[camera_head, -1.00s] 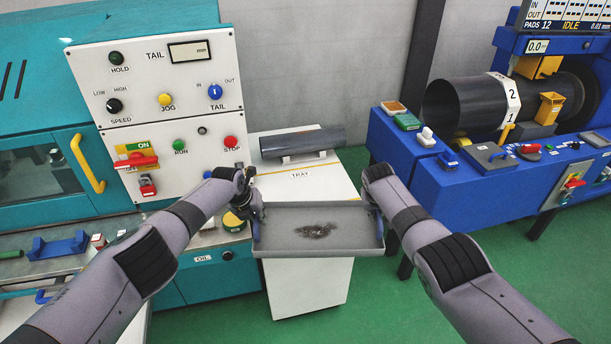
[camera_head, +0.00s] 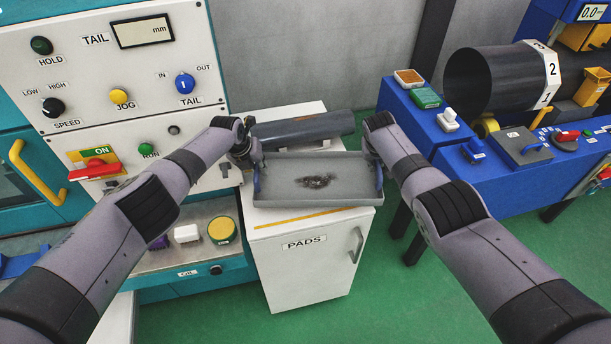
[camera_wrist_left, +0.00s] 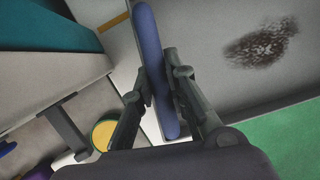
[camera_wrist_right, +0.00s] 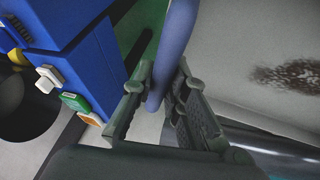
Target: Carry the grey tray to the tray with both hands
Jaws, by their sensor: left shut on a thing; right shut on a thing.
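The grey tray (camera_head: 340,194), a shallow open tray with a dark patch of shavings on its floor, is level between my two hands. My left gripper (camera_head: 250,165) is shut on its left blue handle (camera_wrist_left: 152,60). My right gripper (camera_head: 371,152) is shut on its right blue handle (camera_wrist_right: 175,45). The tray is over the top of the white cabinet (camera_head: 290,275), just in front of the dark cylinder (camera_head: 300,130) on that top. I cannot tell whether it touches the top.
A teal machine with a white control panel (camera_head: 120,75) stands close on the left. A blue bench (camera_head: 460,150) with a large dark pipe (camera_head: 490,80) stands on the right. Green floor shows between cabinet and bench.

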